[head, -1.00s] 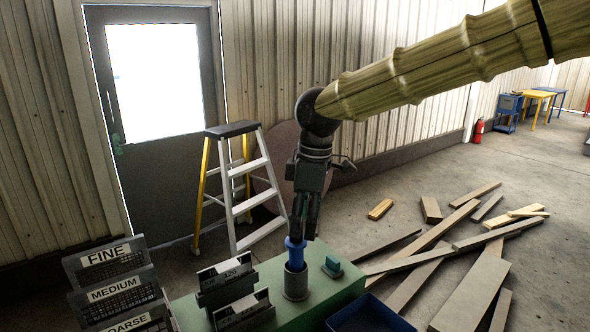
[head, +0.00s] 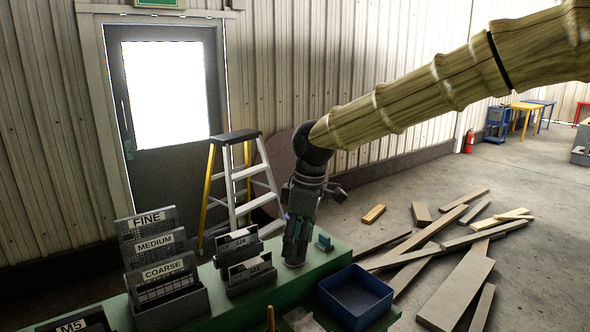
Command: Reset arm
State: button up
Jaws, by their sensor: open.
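My gripper (head: 298,242) points down at the green bench, its jaws open. It stands over or just in front of the spot of a grey upright cylinder, and its fingers cover most of that spot. The blue piece seen there before is hidden now, so I cannot tell how it sits. A small teal block (head: 323,242) lies just right of the gripper. Two dark bins with white labels (head: 250,272) stand close to its left.
A blue tray (head: 356,292) sits on the bench (head: 228,312) to the right. Racks marked FINE, MEDIUM and COARSE (head: 165,272) stand left, with an M5 bin (head: 75,322) in front. A stepladder (head: 240,185) stands behind. Loose planks (head: 455,285) cover the floor at right.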

notch_tip(320, 180, down, 12)
jog(key=m+g, duration=0.1)
jog(key=s+d+f+m+y, duration=0.1)
jog(key=s+d+f+m, duration=0.15)
jog(key=s+f, duration=0.7)
jog(key=s+d+f+m+y, duration=0.15)
jog(key=f+m, duration=0.25)
jog(key=f, duration=1.2)
jog(key=s+d+f+m+h, duration=0.1)
jog(key=s+d+f+m, duration=0.5)
jog(key=s+f, duration=0.6)
jog(key=s+d+f+m+h, duration=0.2)
jog(key=s+d+f+h, duration=0.15)
jog(key=s+d, duration=0.95)
notch_tip(320, 180, down, 13)
jog(key=a+b, duration=0.1)
jog(key=b, duration=1.2)
jog(key=shift+s+f+t, duration=0.2)
jog(key=shift+s+t, duration=0.05)
jog(key=shift+t, duration=0.15)
jog(key=shift+a, duration=0.1)
